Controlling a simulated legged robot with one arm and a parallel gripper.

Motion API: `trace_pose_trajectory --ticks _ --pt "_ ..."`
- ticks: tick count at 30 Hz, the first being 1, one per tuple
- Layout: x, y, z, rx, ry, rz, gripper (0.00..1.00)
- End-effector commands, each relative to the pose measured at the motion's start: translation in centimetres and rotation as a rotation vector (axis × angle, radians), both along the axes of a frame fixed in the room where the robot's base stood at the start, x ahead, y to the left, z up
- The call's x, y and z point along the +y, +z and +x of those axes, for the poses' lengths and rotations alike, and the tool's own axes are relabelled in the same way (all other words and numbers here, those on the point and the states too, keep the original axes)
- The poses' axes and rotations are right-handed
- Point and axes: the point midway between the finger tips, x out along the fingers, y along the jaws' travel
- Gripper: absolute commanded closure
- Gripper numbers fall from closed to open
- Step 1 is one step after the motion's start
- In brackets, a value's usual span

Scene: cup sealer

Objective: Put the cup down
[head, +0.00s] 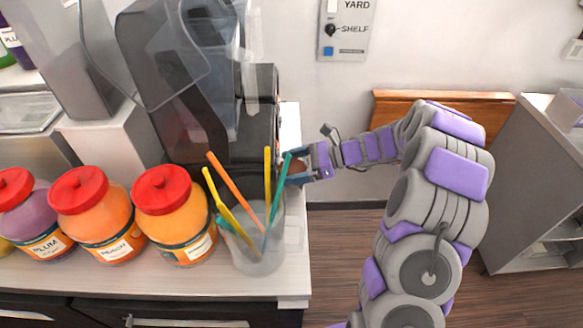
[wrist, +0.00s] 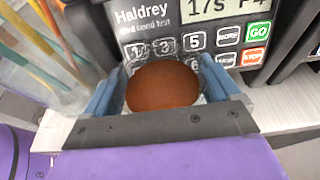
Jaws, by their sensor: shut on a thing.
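My gripper (head: 296,173) is shut on a cup with a round brown top (wrist: 163,86). In the wrist view its two blue fingers (wrist: 160,82) sit on either side of the cup. The cup is in front of the keypad of a dark machine (wrist: 190,40) marked Haldrey. In the head view the cup is mostly hidden by my gripper and the straws. The machine (head: 215,125) stands on the white counter (head: 292,288). I cannot tell whether the cup's base touches the counter.
A clear container (head: 258,255) of several coloured straws stands on the counter, close to my gripper on its near side. Red-lidded jars (head: 175,215) line the counter to the left. The counter's right edge is near my gripper, with open floor beyond.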

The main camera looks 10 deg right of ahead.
Motion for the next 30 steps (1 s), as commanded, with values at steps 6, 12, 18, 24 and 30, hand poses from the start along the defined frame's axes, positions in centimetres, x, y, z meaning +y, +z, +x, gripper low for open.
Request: trace_pose_trajectory --ticks 6,12,18,24,30 --pt "0.0 3.8 0.1 -0.005 -0.001 0.001 0.63" --pt "-1.1 6.4 -0.1 -0.004 -0.004 0.000 0.63" --pt "-5.6 6.2 -0.9 -0.002 -0.007 0.001 0.63" --pt "-11.2 6.2 -2.0 -0.003 -0.006 -0.002 0.63" --pt "-15.6 6.2 -2.9 -0.004 -0.004 -0.002 0.63"
